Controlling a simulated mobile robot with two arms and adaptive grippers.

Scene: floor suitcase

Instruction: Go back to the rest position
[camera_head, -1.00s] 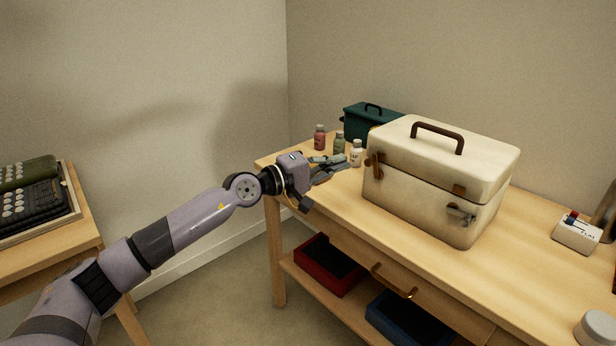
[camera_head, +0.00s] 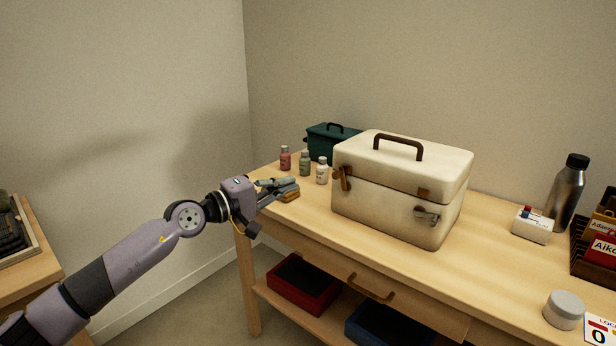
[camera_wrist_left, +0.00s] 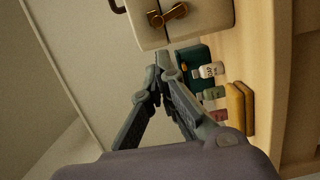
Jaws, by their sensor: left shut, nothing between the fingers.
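My left gripper (camera_head: 289,184) is shut and empty at the left end of the wooden table (camera_head: 490,265), left of a cream case (camera_head: 390,206) and apart from it. In the left wrist view the fingers (camera_wrist_left: 162,62) come together at their tips, below the cream case (camera_wrist_left: 180,22). The case's lid is down, with a brown handle on top and latches on its front and left side. My right gripper is not in view.
Three small bottles (camera_head: 304,163) and a dark green box (camera_head: 330,143) stand behind the gripper. A tan block (camera_head: 290,196) lies near the fingers. A metal flask (camera_head: 567,190) and a small white box (camera_head: 532,226) stand right. Red (camera_head: 301,284) and blue bins sit on the lower shelf.

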